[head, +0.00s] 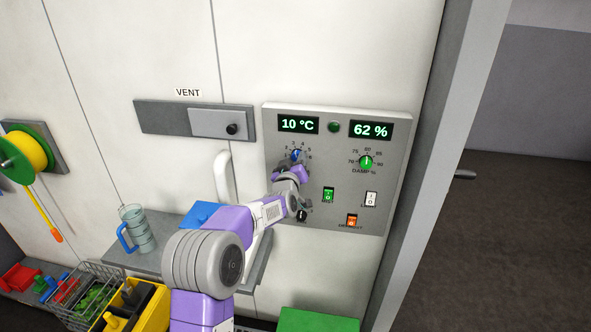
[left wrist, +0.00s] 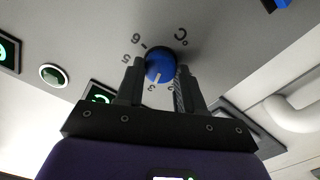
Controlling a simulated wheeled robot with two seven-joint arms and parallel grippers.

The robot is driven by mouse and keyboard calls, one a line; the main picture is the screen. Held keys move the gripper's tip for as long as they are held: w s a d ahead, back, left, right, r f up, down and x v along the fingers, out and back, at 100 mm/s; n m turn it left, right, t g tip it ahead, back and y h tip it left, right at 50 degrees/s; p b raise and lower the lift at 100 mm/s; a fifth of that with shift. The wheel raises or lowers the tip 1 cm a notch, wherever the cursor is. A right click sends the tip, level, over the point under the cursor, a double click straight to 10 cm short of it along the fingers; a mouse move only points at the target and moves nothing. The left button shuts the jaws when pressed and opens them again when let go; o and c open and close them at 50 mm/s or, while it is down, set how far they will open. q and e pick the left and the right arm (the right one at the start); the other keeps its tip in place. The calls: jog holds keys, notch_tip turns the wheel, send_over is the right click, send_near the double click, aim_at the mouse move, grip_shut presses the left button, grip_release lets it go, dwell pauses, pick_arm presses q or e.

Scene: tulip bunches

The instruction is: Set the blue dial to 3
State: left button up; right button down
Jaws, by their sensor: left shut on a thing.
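The blue dial (head: 296,154) is on the grey control panel, below the 10 °C display (head: 298,124). It also shows in the left wrist view (left wrist: 160,66), with a white pointer line on its face. There the pointer is on the side of the numerals 3 and 2, closest to the 3; one numeral is hidden by a finger. My left gripper (head: 292,168) is at the dial, its fingers on either side of it and shut on it. My right gripper is not in view.
A green dial (head: 366,162) sits right of the blue one, below the 62 % display (head: 370,130). A green switch (head: 328,195), a white switch (head: 371,199) and an orange switch (head: 351,220) are lower. A white handle (head: 224,176) stands left of the panel (head: 393,190).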

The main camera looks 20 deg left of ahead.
pick_arm(q)
jog(key=shift+n+b, duration=0.3)
jog(key=shift+b, duration=0.05)
dwell(0.3)
jog(key=o, duration=1)
jog(key=shift+o, duration=0.2)
jog(key=b+v, duration=0.1)
jog(key=v, duration=0.6)
jog(key=shift+s, duration=0.25)
jog(key=shift+f, duration=0.1)
